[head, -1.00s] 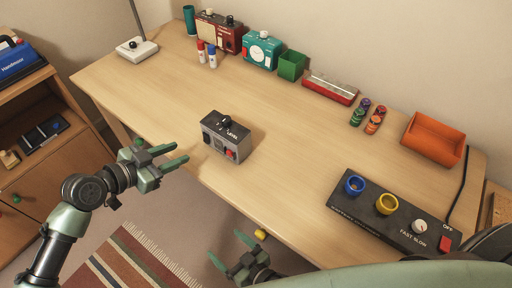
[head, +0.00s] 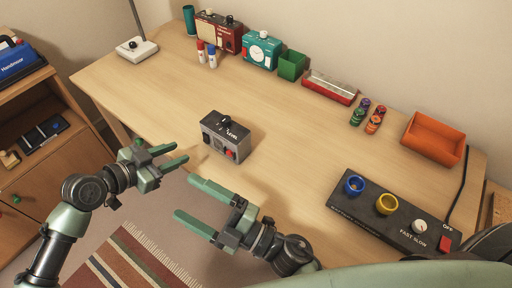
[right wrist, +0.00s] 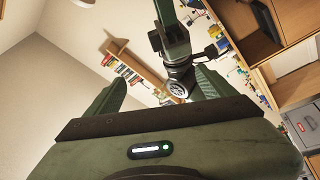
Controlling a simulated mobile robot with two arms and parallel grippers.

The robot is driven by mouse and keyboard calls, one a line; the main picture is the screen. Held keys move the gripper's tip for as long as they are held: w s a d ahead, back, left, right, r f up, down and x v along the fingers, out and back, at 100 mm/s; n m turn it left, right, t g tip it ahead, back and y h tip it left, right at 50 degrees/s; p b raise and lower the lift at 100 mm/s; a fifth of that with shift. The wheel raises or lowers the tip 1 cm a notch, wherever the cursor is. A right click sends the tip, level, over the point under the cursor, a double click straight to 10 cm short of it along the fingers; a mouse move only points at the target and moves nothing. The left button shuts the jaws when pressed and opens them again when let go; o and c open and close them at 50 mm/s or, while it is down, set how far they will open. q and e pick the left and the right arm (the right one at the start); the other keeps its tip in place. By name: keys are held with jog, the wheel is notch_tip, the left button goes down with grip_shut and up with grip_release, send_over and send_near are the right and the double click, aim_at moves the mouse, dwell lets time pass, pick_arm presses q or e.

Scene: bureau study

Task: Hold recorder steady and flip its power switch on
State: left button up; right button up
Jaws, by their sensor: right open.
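The recorder (head: 225,136), a small grey box with a black top, stands on the desk near its front edge. It has a dark knob on top, the word LEVEL and a red part on its front right. Which part is the power switch is too small to tell. My left gripper (head: 182,152) is open and empty, left of the recorder and apart from it. My right gripper (head: 184,197) is open and empty, below the recorder in the picture and in front of the desk edge. Its two fingers also show in the right wrist view (right wrist: 158,90), with nothing between them.
A black control panel (head: 347,206) with blue and yellow rings lies at the desk's right. The desk middle is clear.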

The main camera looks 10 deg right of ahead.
aim_at(233, 135)
jog(key=w+d+f+n+h, duration=0.1)
jog(key=w+d+n, duration=0.1)
jog(key=d+n, duration=0.1)
jog(key=w+d+f+n+h, duration=0.1)
jog(key=w+d+f+n, duration=0.1)
jog(key=d+n, duration=0.1)
jog(key=w+d+f+n+h, duration=0.1)
jog(key=w+d+f+n, duration=0.1)
jog(key=n, duration=0.3)
jog(key=shift+w+d, duration=0.55)
jog(key=shift+w, duration=0.05)
jog(key=w+d+n, duration=0.2)
jog(key=n, duration=0.1)
jog(key=w+d+n+h, duration=0.1)
jog(key=w+d+n, duration=0.1)
jog(key=d+n, duration=0.1)
jog(key=w+d+n+t+h, duration=0.1)
jog(key=w+d+n, duration=0.1)
jog(key=n, duration=0.2)
jog(key=shift+w+d+f, duration=0.2)
jog(key=shift+d+f, duration=0.1)
jog(key=shift+f, duration=0.1)
jog(key=shift+w+n, duration=0.25)
jog(key=shift+n, duration=0.15)
jog(key=shift+w, duration=0.25)
jog(key=x, duration=0.7)
jog(key=shift+w+a, duration=0.1)
jog(key=shift+a, duration=0.1)
jog(key=shift+f, duration=0.1)
